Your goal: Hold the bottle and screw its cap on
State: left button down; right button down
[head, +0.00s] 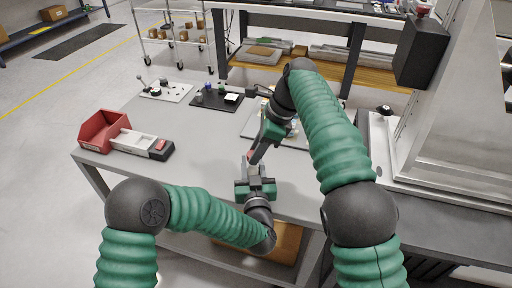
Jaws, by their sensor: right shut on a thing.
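My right gripper (255,156) reaches down from the upper right over the grey table. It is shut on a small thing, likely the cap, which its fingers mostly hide. My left gripper (253,170) comes up from the front edge of the table, directly below and close to the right fingertips. Whether its fingers are open or shut is too small to tell. I cannot make out the bottle clearly; any part of it between the two grippers is hidden or too small. I cannot tell whether cap and bottle touch.
The grey table (190,180) is clear left of the grippers. A red bin (101,130) and a pale device (140,143) stand at its left. A white board (166,91) and a black board (217,101) with small parts lie behind. A metal machine (455,120) stands right.

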aim_at(253, 173)
jog(key=shift+f, duration=0.1)
dwell(0.4)
jog(key=shift+f, duration=0.8)
jog(key=shift+f, duration=0.55)
jog(key=m, duration=0.2)
jog(key=m+t, duration=0.1)
jog(key=shift+s+a+m, duration=0.15)
jog(key=shift+s+m, duration=0.05)
jog(key=shift+m, duration=0.2)
jog(key=m+t, duration=0.1)
jog(key=m, duration=0.1)
jog(key=shift+m+h, duration=0.3)
jog(key=shift+h, duration=0.1)
jog(key=c, duration=1.1)
grip_release()
jog(key=shift+o, duration=0.2)
